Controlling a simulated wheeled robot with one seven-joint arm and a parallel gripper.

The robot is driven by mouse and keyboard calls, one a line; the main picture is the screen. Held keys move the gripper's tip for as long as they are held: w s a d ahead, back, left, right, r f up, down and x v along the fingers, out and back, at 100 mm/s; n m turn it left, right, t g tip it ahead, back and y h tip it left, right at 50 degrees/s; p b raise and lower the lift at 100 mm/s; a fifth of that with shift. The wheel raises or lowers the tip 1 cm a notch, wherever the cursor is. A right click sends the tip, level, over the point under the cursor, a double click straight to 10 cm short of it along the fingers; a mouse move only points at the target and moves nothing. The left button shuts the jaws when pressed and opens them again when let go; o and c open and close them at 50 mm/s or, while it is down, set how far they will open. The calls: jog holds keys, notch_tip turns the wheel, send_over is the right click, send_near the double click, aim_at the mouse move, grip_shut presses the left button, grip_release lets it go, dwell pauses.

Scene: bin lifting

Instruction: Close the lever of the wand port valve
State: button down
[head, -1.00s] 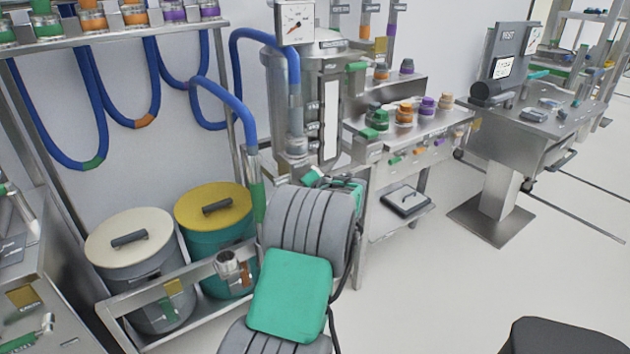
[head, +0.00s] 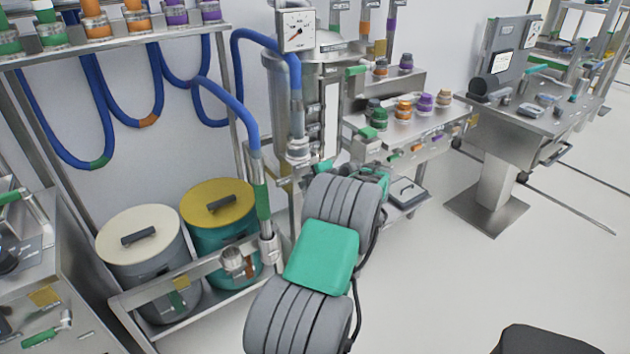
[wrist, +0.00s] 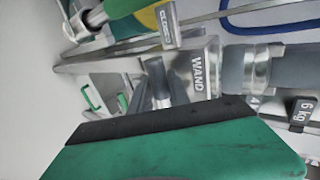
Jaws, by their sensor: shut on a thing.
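In the wrist view, the wand port (wrist: 203,70) is a metal fitting marked WAND, with a grey hose end (wrist: 270,72) at its right. The valve lever (wrist: 158,82) appears as a metal bar left of the label, running down behind my gripper's dark edge. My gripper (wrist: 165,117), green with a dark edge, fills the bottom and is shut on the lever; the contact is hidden. A CLOSED tag (wrist: 167,22) shows above, beside green and yellow parts. In the head view, my gripper (head: 322,168) is beside the steel column (head: 282,95), mostly hidden behind my grey arm.
The wand (head: 262,195) with a green sleeve hangs from a blue hose at left. Two lidded bins, cream (head: 140,235) and yellow (head: 217,195), stand on a low frame. A steel bench (head: 435,140) with coloured fittings is at right.

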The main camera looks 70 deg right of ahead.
jog(key=shift+s, duration=0.1)
jog(key=c, duration=1.5)
grip_release()
jog(key=v, duration=0.7)
jog(key=shift+s+a+r, duration=0.15)
jog(key=shift+s+r, duration=0.1)
